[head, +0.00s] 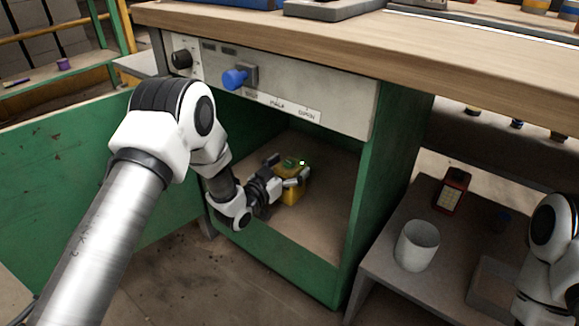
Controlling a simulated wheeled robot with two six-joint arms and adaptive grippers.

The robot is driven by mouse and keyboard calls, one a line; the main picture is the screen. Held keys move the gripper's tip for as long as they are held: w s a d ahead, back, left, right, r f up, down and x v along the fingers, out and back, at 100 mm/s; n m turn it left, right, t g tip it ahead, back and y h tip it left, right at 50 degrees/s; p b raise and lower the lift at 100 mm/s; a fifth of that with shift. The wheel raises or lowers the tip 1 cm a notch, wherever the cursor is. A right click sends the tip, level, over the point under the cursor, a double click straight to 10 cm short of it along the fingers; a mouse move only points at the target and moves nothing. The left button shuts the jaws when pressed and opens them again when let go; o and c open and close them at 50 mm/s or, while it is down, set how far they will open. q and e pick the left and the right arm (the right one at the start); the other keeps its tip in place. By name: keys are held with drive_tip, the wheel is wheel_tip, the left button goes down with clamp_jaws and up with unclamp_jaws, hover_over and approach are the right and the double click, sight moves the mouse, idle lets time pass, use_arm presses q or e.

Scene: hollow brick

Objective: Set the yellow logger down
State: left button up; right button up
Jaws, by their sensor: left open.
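The yellow logger (292,190) is a small yellow box with a green top, standing on the floor of the open green cabinet (355,215) under the workbench. My left gripper (290,180) reaches into the cabinet from the left. Its open fingers are at the logger, one on the far side and one at its near upper side. Whether they touch it cannot be told. Part of the logger is hidden behind the fingers. Part of my right arm shows at the right edge; its gripper is out of the frame.
A panel with a blue knob (235,78) and a black knob (181,59) hangs above the opening. The wooden benchtop (400,45) overhangs it. The green door (85,175) stands open at left. A low grey table at right holds a white cup (417,244) and a red device (453,190).

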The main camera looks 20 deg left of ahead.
use_arm(q)
drive_tip(key=p+v, duration=0.5)
drive_tip(key=v, duration=0.7)
drive_tip(key=s+f+g, duration=0.1)
drive_tip(key=s+f, duration=0.1)
drive_tip(key=f, duration=0.1)
drive_tip(key=s+d+f+g+y, duration=0.1)
drive_tip(key=f+g, duration=0.1)
drive_tip(key=f, duration=0.1)
drive_tip(key=s+f+n+g+y, duration=0.1)
drive_tip(key=s+f, duration=0.1)
drive_tip(key=f, duration=0.1)
drive_tip(key=shift+s+d+f+g, duration=0.15)
drive_tip(key=shift+s+d+g, duration=0.05)
drive_tip(key=shift+s+g, duration=0.15)
drive_tip(key=s+f+n+g+y, duration=0.1)
drive_tip(key=s+f+g, duration=0.2)
drive_tip(key=s, duration=0.6)
drive_tip(key=s+a+f+n+g+y, duration=0.1)
drive_tip(key=s+f+g, duration=0.3)
drive_tip(key=s, duration=0.5)
drive_tip(key=s+f+n+g+y, duration=0.1)
drive_tip(key=s+f+g, duration=0.3)
drive_tip(key=s, duration=0.6)
drive_tip(key=shift+a+g+y, duration=0.25)
drive_tip(key=shift+g+y, duration=0.35)
drive_tip(key=shift+g, duration=0.05)
